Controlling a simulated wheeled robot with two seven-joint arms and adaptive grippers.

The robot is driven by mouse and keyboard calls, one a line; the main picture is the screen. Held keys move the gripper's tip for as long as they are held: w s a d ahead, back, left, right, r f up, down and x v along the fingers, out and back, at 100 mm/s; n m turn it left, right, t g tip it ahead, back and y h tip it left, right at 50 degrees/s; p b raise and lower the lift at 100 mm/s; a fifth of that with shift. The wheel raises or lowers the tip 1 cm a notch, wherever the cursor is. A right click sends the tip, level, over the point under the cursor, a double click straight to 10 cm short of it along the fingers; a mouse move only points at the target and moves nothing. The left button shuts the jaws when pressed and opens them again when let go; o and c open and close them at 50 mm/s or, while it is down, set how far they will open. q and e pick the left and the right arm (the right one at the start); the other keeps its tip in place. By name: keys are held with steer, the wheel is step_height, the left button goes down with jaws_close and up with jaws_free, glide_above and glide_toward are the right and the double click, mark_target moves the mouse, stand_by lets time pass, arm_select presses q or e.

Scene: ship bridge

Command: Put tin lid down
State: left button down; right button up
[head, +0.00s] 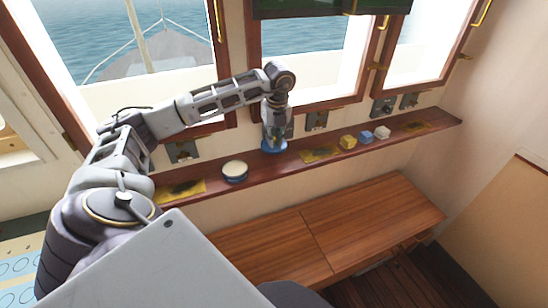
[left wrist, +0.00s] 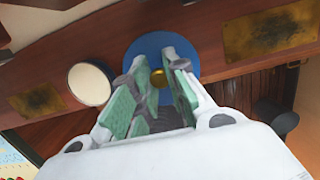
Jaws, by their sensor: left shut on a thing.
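The blue round tin lid (head: 273,148) is at the window shelf in the head view. In the left wrist view the blue lid (left wrist: 146,47) shows a gold knob (left wrist: 158,78) at its middle. My left gripper (head: 276,136) points down over the lid and is shut on its knob; its green-padded fingers (left wrist: 160,72) stand on both sides of the knob. The lid is at or just above the shelf; I cannot tell if it touches. A round tin (head: 235,172), pale on top with a blue side, stands left of it. My right gripper is not in view.
The narrow brown shelf (head: 215,185) runs under the windows. Worn yellow plates (head: 180,190) lie flat on it, one more (head: 319,154) right of the lid. Yellow, blue and pale blocks (head: 365,136) stand further right. A wooden bench (head: 320,230) lies below.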

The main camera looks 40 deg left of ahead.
mark_target(273, 163)
arm_select(q)
step_height(273, 163, down, 4)
steer(key=shift+r, duration=0.25)
steer(key=shift+f, duration=0.45)
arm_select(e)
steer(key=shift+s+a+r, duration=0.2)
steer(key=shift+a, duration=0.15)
arm_select(q)
steer(key=shift+f+p, duration=0.4)
steer(key=shift+f, duration=1.45)
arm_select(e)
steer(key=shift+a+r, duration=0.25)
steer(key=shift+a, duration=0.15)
arm_select(q)
steer(key=shift+f, duration=0.2)
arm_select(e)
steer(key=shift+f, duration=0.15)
